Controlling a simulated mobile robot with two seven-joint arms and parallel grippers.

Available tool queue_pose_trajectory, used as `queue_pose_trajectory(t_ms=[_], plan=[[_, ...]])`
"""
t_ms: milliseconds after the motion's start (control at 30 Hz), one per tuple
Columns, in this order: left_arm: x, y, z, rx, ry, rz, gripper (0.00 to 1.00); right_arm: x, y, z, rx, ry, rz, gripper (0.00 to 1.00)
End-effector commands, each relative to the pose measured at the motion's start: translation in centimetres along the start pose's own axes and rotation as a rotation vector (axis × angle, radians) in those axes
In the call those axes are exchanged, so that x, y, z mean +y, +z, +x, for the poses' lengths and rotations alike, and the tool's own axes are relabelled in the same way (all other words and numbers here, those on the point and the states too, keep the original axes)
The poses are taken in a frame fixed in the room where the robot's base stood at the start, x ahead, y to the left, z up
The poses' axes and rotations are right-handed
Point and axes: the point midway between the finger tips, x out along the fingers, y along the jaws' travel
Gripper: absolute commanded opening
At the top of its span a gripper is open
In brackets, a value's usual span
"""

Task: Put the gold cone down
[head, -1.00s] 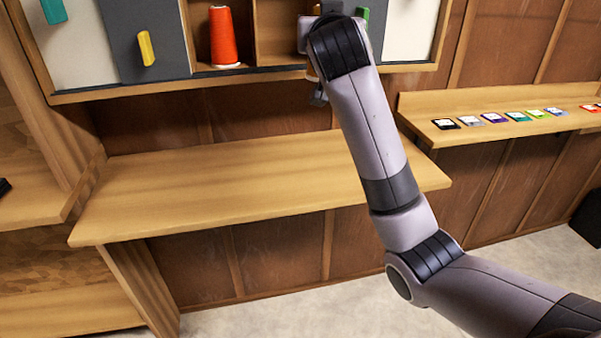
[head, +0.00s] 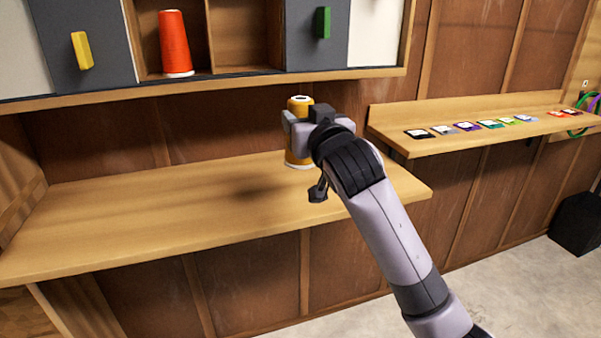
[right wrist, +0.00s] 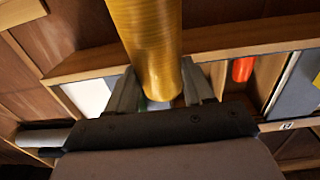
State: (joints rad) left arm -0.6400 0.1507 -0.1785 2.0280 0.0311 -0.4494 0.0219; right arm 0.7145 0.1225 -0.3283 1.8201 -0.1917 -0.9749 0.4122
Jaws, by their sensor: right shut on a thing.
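The gold cone (head: 298,158) is upright in my right gripper (head: 302,124), over the back right part of the wooden table (head: 150,215). Its top and lower body show in the head view, and the gripper hides its middle. I cannot tell whether its base touches the table or hangs a little above it. In the right wrist view the gold cone (right wrist: 150,35) stands between the two fingers of my right gripper (right wrist: 160,82), which is shut on it. My left gripper is not in view.
A wall cabinet above the table holds an orange cone (head: 174,45) in an open compartment, beside doors with yellow (head: 82,50) and green (head: 322,22) handles. A shelf on the right carries several coloured cards (head: 468,126). The table is otherwise clear.

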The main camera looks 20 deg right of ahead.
Motion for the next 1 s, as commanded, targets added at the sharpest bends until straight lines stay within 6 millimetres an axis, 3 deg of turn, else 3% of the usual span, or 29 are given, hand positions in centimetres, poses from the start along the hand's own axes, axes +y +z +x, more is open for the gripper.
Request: queue_pose_trajectory(t_ms=[33, 133, 433, 633, 1000], plan=[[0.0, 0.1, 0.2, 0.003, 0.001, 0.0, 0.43, 0.0, 1.6, 0.0, -0.003, -0.001, -0.002, 0.17], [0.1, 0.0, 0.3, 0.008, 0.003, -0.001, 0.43, 0.0, 3.5, 0.0, -0.001, 0.0, -0.001, 0.17], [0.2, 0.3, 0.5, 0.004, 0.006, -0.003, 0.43, 0.0, 6.0, 0.0, 0.0, 0.001, -0.001, 0.17], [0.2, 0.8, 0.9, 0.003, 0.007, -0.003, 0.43, 0.0, 9.0, 0.0, -0.001, 0.0, -0.001, 0.17], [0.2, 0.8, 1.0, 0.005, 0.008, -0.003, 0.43, 0.0, 9.5, 0.0, 0.002, 0.0, 0.0, 0.17]])
